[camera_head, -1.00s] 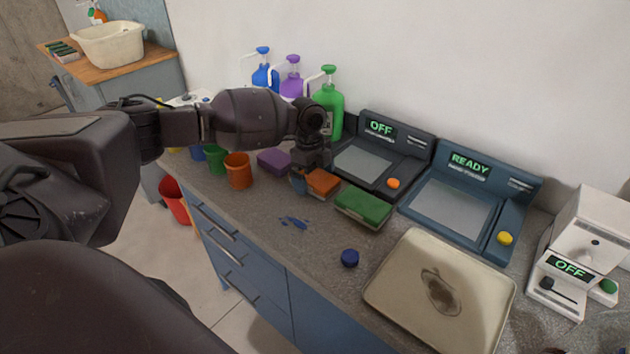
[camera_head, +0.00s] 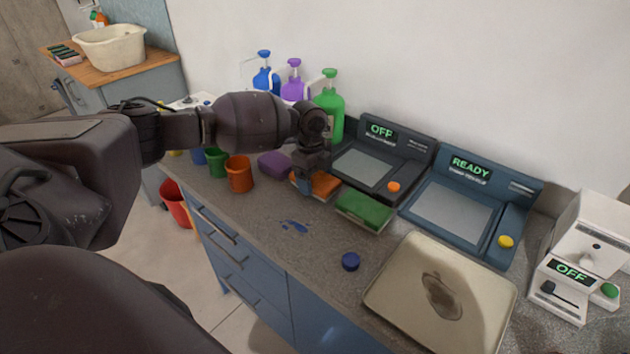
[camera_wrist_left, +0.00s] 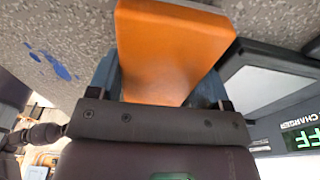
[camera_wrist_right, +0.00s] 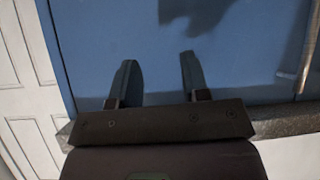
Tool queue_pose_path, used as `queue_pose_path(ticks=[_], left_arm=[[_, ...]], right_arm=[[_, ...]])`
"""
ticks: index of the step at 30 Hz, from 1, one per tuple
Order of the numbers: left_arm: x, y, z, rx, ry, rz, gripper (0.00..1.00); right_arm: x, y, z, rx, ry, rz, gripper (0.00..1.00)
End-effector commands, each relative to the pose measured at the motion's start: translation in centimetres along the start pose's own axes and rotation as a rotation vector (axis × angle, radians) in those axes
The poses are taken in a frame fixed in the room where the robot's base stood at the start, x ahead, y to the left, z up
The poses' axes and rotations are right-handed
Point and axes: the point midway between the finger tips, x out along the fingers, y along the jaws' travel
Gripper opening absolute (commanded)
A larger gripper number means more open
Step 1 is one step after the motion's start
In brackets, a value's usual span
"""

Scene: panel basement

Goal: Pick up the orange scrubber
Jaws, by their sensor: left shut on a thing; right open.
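The orange scrubber (camera_head: 325,184) is on the grey counter, between the purple and green scrubbers, in the head view. My left gripper (camera_head: 304,186) reaches down onto its left part and is shut on it. In the left wrist view the orange scrubber (camera_wrist_left: 172,45) fills the space between the two fingers and sticks out past them. I cannot tell whether it is clear of the counter. My right gripper (camera_wrist_right: 158,72) shows only in its own wrist view, open and empty, in front of a blue cabinet front.
The green scrubber (camera_head: 364,211) lies close on the right, the purple scrubber (camera_head: 274,164) on the left. An orange cup (camera_head: 240,174) stands further left. The black device (camera_head: 380,160) is behind.

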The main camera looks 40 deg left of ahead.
Motion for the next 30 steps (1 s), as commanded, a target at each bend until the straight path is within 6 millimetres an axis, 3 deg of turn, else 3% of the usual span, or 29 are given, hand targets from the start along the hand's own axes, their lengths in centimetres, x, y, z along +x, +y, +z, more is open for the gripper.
queue_pose_path(ticks=[5, 18, 24, 30], left_arm=[[-3.3, -0.1, -0.4, 0.001, 0.000, -0.007, 0.46], [-14.2, 0.0, -1.7, 0.002, -0.001, -0.005, 0.46], [-17.5, 0.0, -2.2, 0.002, -0.001, -0.003, 0.46], [-19.0, 0.0, -2.4, 0.002, 0.000, -0.002, 0.46]], right_arm=[[-0.2, 0.1, -0.7, 0.000, 0.009, 0.001, 0.43], [-1.0, 0.3, -1.1, 0.002, 0.013, 0.005, 0.43], [-1.3, 0.4, -0.6, 0.003, 0.001, 0.006, 0.43], [-1.4, 0.4, -0.2, 0.004, -0.010, 0.007, 0.43]])
